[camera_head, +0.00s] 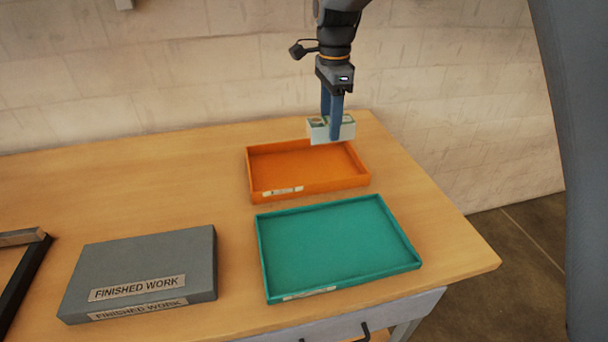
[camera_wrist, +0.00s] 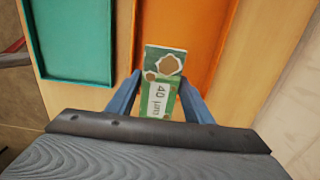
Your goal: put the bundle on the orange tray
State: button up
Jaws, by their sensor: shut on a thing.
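An empty teal tray (camera_head: 335,245) lies in front of the orange one. The wooden table (camera_head: 130,180) is clear at the back left. A wall stands behind.

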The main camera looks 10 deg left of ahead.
jog(key=shift+w+f+b, duration=0.2)
jog(key=shift+f+b, duration=0.2)
jog(key=shift+f, duration=0.25)
jog(key=shift+f+p, duration=1.45)
jog(key=shift+f, duration=3.6)
jog(key=o, duration=1.2)
jog(key=shift+f, duration=0.15)
notch_tip(320, 180, up, 12)
jog(key=b, duration=0.3)
jog(key=shift+r+b, duration=0.2)
jog(key=shift+b, duration=0.1)
jog(key=shift+s, duration=0.1)
